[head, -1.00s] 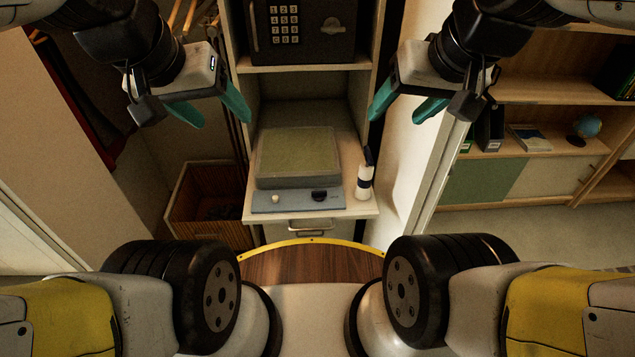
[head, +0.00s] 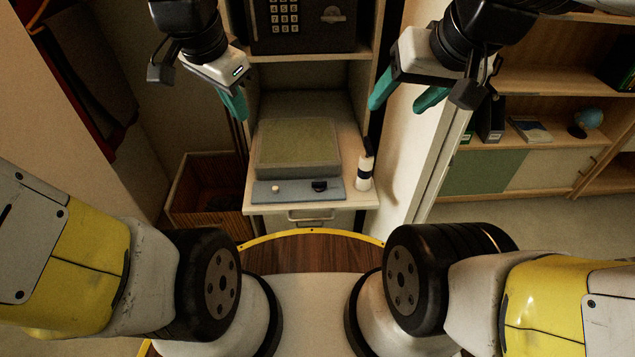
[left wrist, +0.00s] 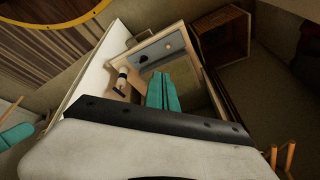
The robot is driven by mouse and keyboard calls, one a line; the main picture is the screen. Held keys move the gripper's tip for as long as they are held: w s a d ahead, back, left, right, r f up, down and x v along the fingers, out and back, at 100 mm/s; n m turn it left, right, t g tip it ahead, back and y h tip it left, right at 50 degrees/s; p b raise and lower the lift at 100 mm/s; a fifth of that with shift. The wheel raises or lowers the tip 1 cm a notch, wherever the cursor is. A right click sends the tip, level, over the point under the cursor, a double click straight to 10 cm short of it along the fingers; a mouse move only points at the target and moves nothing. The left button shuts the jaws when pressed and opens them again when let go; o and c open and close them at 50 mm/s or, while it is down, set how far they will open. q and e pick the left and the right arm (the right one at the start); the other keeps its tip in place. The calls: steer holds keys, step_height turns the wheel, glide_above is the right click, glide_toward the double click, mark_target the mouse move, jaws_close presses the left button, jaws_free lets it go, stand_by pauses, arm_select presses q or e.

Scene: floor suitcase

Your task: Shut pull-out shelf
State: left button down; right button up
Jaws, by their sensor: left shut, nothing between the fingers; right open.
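The pull-out shelf (head: 258,208) sticks out of the tall cabinet in the head view. It bears a grey device with a greenish top (head: 298,146) and a small white bottle with a dark top (head: 364,172). The shelf also shows in the left wrist view (left wrist: 148,43), partly hidden behind my fingers. My left gripper (head: 236,108) is shut and empty, at the upper left of the shelf in the head view and apart from its front edge. My right gripper (head: 400,102) is open and empty, at the upper right of the shelf.
A safe with a keypad (head: 304,24) stands on the cabinet board above. A drawer with a handle (head: 310,218) lies below the shelf. A wooden crate (head: 190,190) is on the left. A bookcase (head: 540,150) stands on the right.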

arm_select(q)
steer(key=w+d+f+m+g, duration=0.3)
steer(key=w+f+m, duration=0.2)
steer(key=f+m, duration=0.25)
steer(key=m+g+y, duration=0.1)
steer(key=m+g, duration=0.4)
steer(key=m, duration=1.5)
glide_above(320, 220)
steer(key=s, duration=0.1)
step_height(320, 220, down, 22)
steer(key=f, duration=0.7)
steer(key=s+f, duration=0.1)
steer(key=f, duration=0.2)
steer(key=shift+f, duration=0.25)
steer(key=shift+w, duration=0.6)
steer(key=shift+w, duration=0.15)
